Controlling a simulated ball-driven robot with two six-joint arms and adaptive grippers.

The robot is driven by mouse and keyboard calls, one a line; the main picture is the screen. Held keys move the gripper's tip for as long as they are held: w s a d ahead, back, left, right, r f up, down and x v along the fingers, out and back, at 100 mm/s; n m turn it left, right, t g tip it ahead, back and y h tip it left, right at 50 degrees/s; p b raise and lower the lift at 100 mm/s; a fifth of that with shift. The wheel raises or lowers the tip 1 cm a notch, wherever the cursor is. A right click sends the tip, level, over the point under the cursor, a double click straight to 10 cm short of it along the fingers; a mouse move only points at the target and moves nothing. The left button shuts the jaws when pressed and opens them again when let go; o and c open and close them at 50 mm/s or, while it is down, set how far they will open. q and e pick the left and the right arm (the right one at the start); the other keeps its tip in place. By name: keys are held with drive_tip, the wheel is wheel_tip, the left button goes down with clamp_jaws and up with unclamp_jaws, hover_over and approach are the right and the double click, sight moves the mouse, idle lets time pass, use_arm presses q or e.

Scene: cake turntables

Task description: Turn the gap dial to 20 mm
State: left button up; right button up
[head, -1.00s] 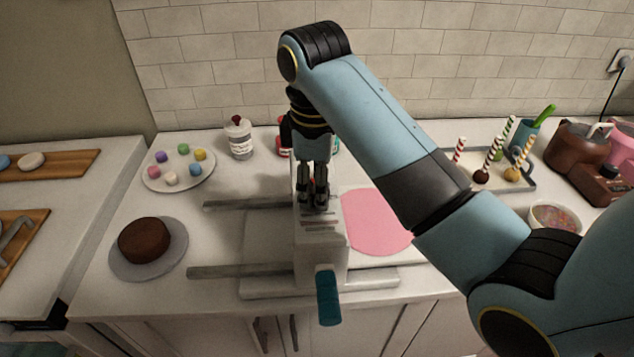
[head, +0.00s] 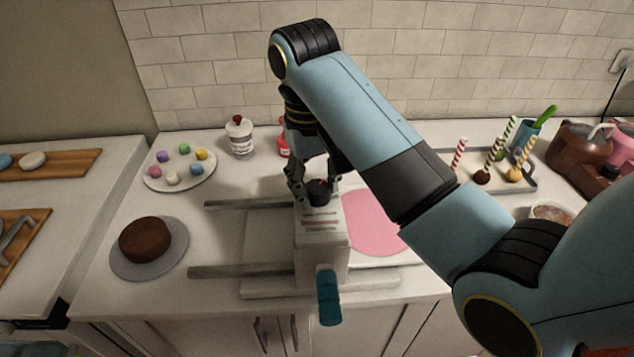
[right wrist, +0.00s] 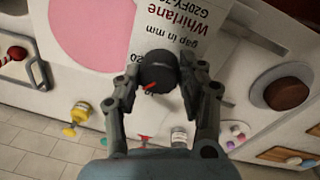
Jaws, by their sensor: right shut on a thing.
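The gap dial (head: 319,197) is a black knob with a red mark on top of the grey-white sheeter (head: 322,245). In the right wrist view the dial (right wrist: 157,71) sits below the printed words "gap in mm", and a "20" (right wrist: 137,59) shows beside it. Its red pointer (right wrist: 149,88) lies at the lower left of the knob in that view; the exact reading cannot be told. My right gripper (head: 315,189) is shut on the dial from above, with a finger on each side, as the right wrist view (right wrist: 160,82) also shows. My left gripper is not in view.
A teal crank handle (head: 329,297) sticks out at the sheeter's front. Pink dough (head: 372,225) lies at its right. A chocolate cake (head: 145,240) and a plate of coloured balls (head: 160,184) stand at left. A tray with striped sticks (head: 527,181) stands at right.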

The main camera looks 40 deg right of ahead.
drive_tip(key=m, duration=0.5)
drive_tip(key=shift+w+m, duration=0.1)
drive_tip(key=shift+m, duration=0.2)
drive_tip(key=m, duration=0.4)
drive_tip(key=shift+m, duration=0.4)
drive_tip(key=shift+g, duration=0.3)
drive_tip(key=o, duration=1.2)
